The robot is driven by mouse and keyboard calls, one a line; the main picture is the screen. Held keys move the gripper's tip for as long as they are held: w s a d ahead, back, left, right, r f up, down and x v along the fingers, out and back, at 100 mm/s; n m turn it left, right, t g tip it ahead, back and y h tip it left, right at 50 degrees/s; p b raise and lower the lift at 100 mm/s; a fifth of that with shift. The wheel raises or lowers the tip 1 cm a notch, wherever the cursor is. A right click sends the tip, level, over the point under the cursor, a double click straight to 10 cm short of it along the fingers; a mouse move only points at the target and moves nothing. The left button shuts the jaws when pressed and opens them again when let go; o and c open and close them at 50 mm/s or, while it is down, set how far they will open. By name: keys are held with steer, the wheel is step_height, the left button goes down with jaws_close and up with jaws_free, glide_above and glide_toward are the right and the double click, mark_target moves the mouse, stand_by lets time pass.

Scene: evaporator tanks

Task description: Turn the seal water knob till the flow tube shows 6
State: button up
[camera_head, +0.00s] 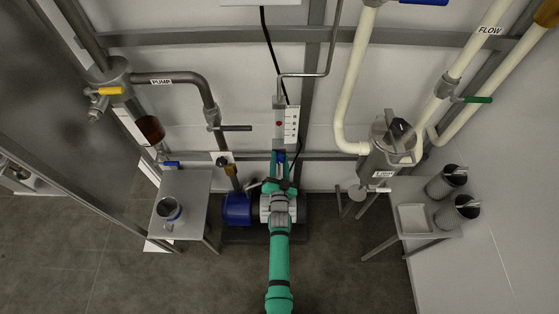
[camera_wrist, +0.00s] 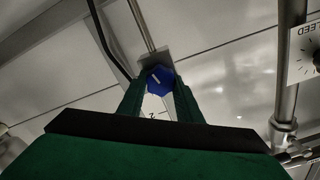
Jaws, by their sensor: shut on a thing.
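The blue seal water knob (camera_wrist: 160,78) has a pale pointer mark and shows between my fingertips in the wrist view. My gripper (camera_wrist: 160,85) is shut on it, one green finger on each side. In the head view my gripper (camera_head: 279,160) reaches the bottom of the flow tube, and the knob is mostly hidden. The flow tube (camera_head: 279,112) stands upright on the wall with a red float (camera_head: 279,123) about midway up. A white scale (camera_head: 291,125) is beside it; its numbers are too small to read. The wrist view shows only a partial scale with a 2.
A blue pump motor (camera_head: 237,208) sits on the floor below. A small table with a cup (camera_head: 169,209) is at left. A table with a white tray (camera_head: 413,219) and dark canisters (camera_head: 455,207) is at right. Pipes and a grey valve handle (camera_head: 236,128) flank the arm.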

stand_by(0.3)
steer(key=o, duration=1)
steer(key=shift+o, duration=0.2)
steer(key=s, duration=1)
steer(key=shift+s, duration=0.4)
steer(key=shift+s, duration=0.1)
steer(key=s+r+n+g, duration=0.1)
steer(key=s+r, duration=0.2)
steer(key=s, duration=0.6)
steer(key=s+r+n, duration=0.2)
steer(key=s+r, duration=0.2)
steer(key=s, duration=0.6)
steer(key=s+r+n+g, duration=0.1)
steer(key=s+r, duration=0.2)
steer(key=s, duration=0.6)
steer(key=s+r+n, duration=0.2)
steer(key=s+r, duration=0.5)
steer(key=r, duration=0.3)
steer(key=shift+s+g, duration=0.2)
steer(key=shift+g, duration=0.1)
